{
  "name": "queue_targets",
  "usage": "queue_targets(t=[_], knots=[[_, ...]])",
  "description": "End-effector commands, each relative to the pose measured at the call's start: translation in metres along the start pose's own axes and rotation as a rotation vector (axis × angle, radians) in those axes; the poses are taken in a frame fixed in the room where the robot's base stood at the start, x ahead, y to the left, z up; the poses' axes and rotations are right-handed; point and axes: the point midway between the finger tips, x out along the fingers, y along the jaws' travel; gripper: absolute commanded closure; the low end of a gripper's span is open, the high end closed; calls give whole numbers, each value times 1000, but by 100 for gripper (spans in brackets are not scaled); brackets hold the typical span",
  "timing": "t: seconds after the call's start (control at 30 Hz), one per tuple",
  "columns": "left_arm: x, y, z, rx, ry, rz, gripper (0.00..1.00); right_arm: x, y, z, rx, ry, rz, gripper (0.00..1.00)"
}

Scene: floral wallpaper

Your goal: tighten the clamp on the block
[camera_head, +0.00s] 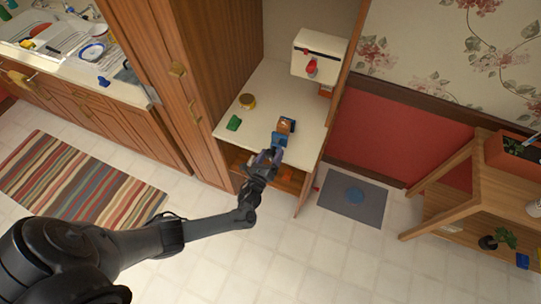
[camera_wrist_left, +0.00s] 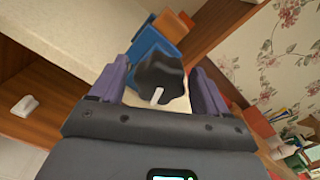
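The clamp (camera_head: 279,139) is blue and sits at the front edge of the cream cabinet counter, next to an orange-brown block (camera_head: 286,124). In the left wrist view its blue body (camera_wrist_left: 157,45) shows behind a black lobed knob (camera_wrist_left: 158,76) with a small white pointer; the block (camera_wrist_left: 173,24) is partly hidden beyond. My left gripper (camera_head: 266,157) reaches the clamp from the front. Its purple-tipped fingers (camera_wrist_left: 160,80) are spread on either side of the knob, with narrow gaps visible. My right gripper is out of view.
A white box with a red knob (camera_head: 311,67) is at the back right. Cabinet side panels bound the counter; an open shelf lies below.

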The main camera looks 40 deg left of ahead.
Motion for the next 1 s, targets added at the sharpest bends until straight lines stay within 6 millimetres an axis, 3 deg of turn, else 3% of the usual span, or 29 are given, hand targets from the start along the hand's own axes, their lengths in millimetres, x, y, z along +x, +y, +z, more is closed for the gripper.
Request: queue_targets(t=[0.43, 1.0], knots=[[-8, 0, 1, -1, 0, -1, 21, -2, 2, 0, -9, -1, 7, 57], [-94, 0, 0, -1, 1, -1, 21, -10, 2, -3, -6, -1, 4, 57]])
